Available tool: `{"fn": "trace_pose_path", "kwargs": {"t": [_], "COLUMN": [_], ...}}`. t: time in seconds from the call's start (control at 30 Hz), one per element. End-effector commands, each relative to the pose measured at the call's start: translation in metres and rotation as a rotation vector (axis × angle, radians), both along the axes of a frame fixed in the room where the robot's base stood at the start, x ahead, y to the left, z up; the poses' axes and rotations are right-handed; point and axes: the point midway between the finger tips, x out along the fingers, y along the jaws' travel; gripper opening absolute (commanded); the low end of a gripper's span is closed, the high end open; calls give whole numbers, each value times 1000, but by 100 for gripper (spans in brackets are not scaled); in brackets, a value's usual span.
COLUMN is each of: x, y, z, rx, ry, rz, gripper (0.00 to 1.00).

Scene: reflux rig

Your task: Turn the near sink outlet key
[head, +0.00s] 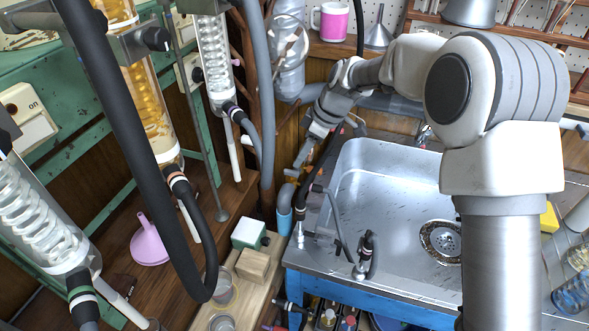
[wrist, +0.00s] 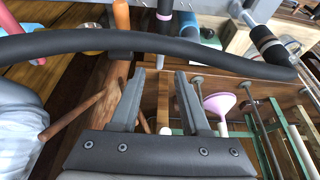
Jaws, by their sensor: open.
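The sink (head: 395,200) is a steel basin on a blue frame in the head view. Two small metal outlets stand on its left rim with dark hoses on them. The nearer outlet (head: 360,270) is at the front left corner; its key is too small to make out clearly. The other outlet (head: 299,236) stands farther left. My gripper (head: 298,172) is above and behind the outlets, at the sink's back left corner, apart from the nearer one. In the wrist view its two fingers (wrist: 160,80) are spread with nothing held between them. No outlet is clearly recognisable there.
A thick black hose (wrist: 70,43) crosses the wrist view beyond my fingers. Glass condensers (head: 212,60) and hoses hang on the green frame at left. A pink funnel (head: 149,243) and a wooden block (head: 252,265) stand left of the sink. The basin is empty around its drain (head: 442,241).

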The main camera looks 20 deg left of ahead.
Motion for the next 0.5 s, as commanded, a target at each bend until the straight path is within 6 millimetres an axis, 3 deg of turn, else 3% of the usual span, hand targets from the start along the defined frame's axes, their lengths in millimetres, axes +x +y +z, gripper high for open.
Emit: {"fn": "trace_pose_path", "kwargs": {"t": [0.03, 0.2, 0.5], "x": [-1, -2, -3], "y": [5, 15, 23], "z": [-13, -38, -54], "rx": [-1, -1, 0], "ry": [2, 0, -1], "rz": [2, 2, 1], "gripper": [46, 46, 46]}}
